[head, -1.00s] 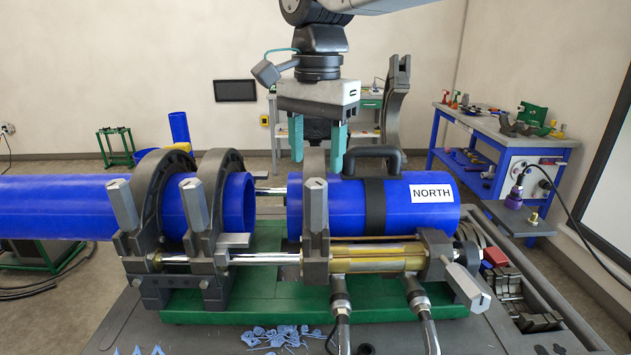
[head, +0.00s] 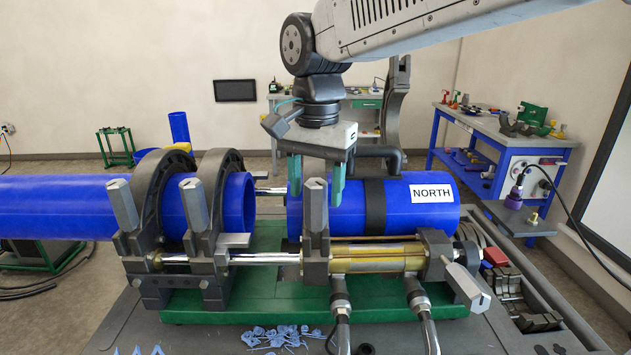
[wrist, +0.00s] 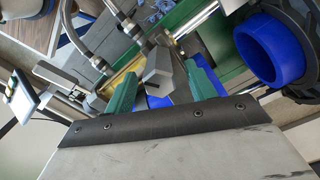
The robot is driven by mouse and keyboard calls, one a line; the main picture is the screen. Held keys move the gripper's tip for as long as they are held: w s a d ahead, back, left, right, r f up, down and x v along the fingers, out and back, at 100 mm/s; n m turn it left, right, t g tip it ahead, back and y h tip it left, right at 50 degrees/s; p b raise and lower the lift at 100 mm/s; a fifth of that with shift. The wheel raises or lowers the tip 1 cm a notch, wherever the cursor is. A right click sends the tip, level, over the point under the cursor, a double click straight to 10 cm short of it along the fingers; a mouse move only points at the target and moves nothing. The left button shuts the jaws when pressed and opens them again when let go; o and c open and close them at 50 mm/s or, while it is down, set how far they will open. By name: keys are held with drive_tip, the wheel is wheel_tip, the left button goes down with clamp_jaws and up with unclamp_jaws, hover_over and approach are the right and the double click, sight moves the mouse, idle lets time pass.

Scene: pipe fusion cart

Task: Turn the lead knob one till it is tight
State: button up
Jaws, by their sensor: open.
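Several grey clamp knobs stand along the front of the pipe clamp. No label shows which is lead knob one. The upright grey knob (head: 315,205) at the blue NORTH pipe's left end is nearest my gripper (head: 316,198). My gripper points down, open and empty, its teal fingers showing on either side of this knob. In the wrist view the knob's grey top (wrist: 165,66) lies between the open fingertips (wrist: 160,78). I cannot see either finger touching it. Two more upright knobs, the far left knob (head: 121,204) and the middle knob (head: 195,204), stand left of it.
The NORTH pipe (head: 390,215) with a black strap lies just behind and right of my gripper. A long blue pipe (head: 60,205) lies left. A tilted grey knob (head: 467,285) sits front right. Brass cylinder (head: 375,260) and hoses (head: 420,310) are below. Blue shavings (head: 280,338) lie in front.

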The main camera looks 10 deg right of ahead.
drive_tip(key=shift+c, duration=0.2)
drive_tip(key=c, duration=1)
drive_tip(key=shift+m, duration=1.6)
drive_tip(key=shift+m, duration=1.5)
drive_tip(key=shift+m, duration=1.4)
